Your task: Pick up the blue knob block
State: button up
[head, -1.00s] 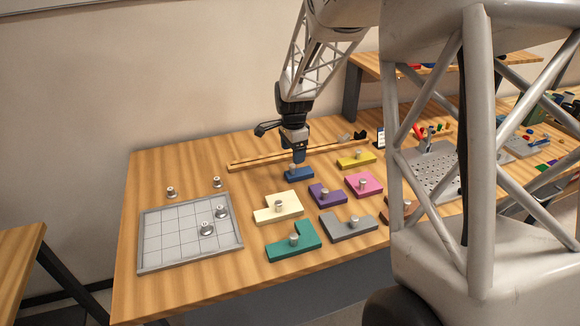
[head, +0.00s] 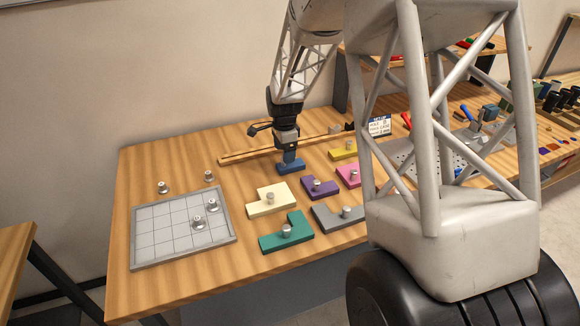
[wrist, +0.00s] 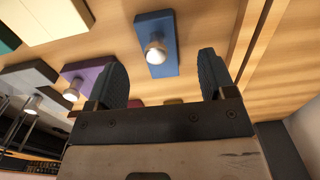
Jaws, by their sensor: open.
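The blue knob block (head: 284,170) lies flat on the wooden table, near the long wooden rail. It is a small blue bar with a round silver knob, and it also shows in the wrist view (wrist: 157,27). My gripper (head: 291,160) points down right over the block, and its fingers hide the knob in the head view. In the wrist view my gripper (wrist: 162,62) is open and empty. The silver knob (wrist: 155,53) appears between its two dark fingers, with a gap on both sides. I cannot tell whether the fingertips are level with the knob.
A purple block (head: 319,190), cream block (head: 262,207), yellow block (head: 343,153), pink block (head: 347,179), grey block (head: 333,222) and teal block (head: 276,242) lie close by. The wooden rail (head: 240,158) runs behind. A gridded tray (head: 160,235) lies left.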

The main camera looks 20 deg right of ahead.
jog(key=shift+f, duration=0.25)
jog(key=shift+s+a+f, duration=0.15)
jog(key=shift+f, duration=2.4)
jog(key=shift+c, duration=0.2)
jog(key=c, duration=1)
jog(key=shift+r, duration=0.15)
jog(key=shift+r, duration=4.9)
notch_tip(320, 180, up, 8)
send_over(284, 166)
jog(key=shift+w+d, duration=0.2)
jog(key=shift+w, duration=0.2)
